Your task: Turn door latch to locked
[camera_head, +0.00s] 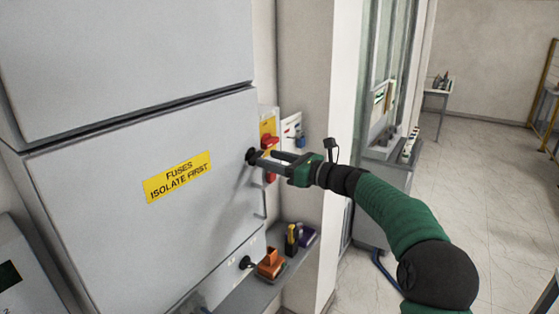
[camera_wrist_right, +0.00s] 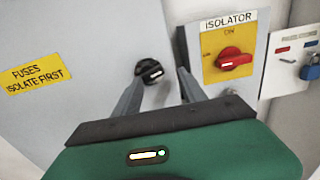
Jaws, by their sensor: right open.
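The door latch is a round black knob (camera_wrist_right: 148,70) with a white mark, on the right side of the grey cabinet door (camera_wrist_right: 85,45). It also shows in the head view (camera_head: 251,156), partly behind my fingertips. My right gripper (camera_wrist_right: 163,78) is open, with its two fingers reaching toward the door. In the right wrist view the latch lies between the fingertips, closer to the left one. Nothing is held, and I cannot tell whether a finger touches the knob. My left gripper is not in view.
A red isolator switch (camera_wrist_right: 230,58) on a yellow plate is just right of the latch. A blue padlock (camera_wrist_right: 310,70) hangs beside it. Below, a shelf (camera_head: 245,296) holds an orange item (camera_head: 271,263) and small tools.

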